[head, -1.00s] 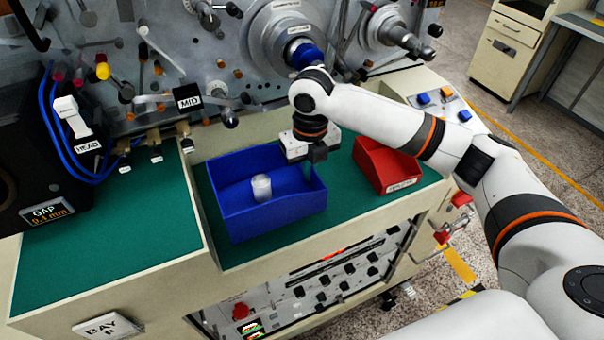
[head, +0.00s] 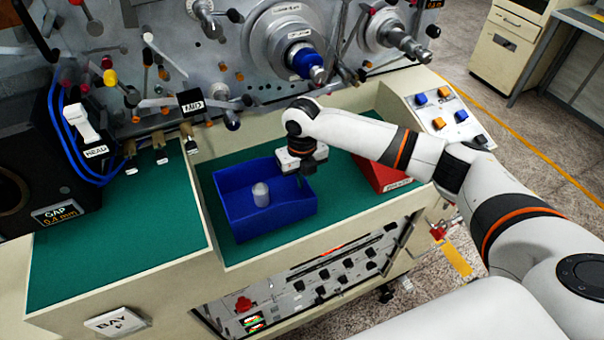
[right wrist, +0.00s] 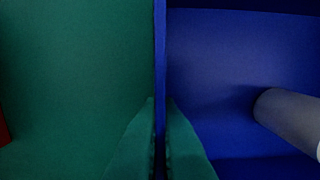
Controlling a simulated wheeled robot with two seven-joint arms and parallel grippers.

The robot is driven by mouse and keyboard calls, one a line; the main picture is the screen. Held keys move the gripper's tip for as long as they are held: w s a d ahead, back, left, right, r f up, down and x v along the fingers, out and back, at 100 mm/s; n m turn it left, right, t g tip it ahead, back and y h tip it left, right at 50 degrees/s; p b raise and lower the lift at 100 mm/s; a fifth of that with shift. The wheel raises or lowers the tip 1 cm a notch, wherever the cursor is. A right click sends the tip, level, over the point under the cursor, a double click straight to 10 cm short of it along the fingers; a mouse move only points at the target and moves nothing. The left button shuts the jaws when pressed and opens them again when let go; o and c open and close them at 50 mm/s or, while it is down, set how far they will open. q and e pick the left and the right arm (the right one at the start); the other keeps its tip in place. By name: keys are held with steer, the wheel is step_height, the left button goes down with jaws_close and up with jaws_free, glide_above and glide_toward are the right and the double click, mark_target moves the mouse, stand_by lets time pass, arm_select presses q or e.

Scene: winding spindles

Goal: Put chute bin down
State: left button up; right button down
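The blue bin (head: 245,222), which I take to be the chute bin, is upright on or just above the green mat; I cannot tell whether its base touches. My right gripper (head: 303,180) is at the bin's right wall, pointing down. In the right wrist view, its two fingers (right wrist: 161,115) are close together on either side of the thin blue wall (right wrist: 160,50), shut on it. The grey cylinder (right wrist: 292,118) lies to the right there. My left gripper is not in view.
A red bin (head: 378,178) stands right of the blue bin, partly behind my right arm. The machine face with spindles (head: 300,55) rises behind. The green mat (head: 240,258) ends at a front edge. A raised green surface (head: 120,240) lies left.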

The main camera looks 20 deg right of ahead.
steer(key=shift+f, duration=0.1)
steer(key=shift+f, duration=0.1)
steer(key=c, duration=1.6)
jaws_free()
steer(key=shift+c, duration=0.2)
step_height(320, 180, up, 12)
steer(key=b, duration=0.3)
steer(key=shift+r, duration=0.2)
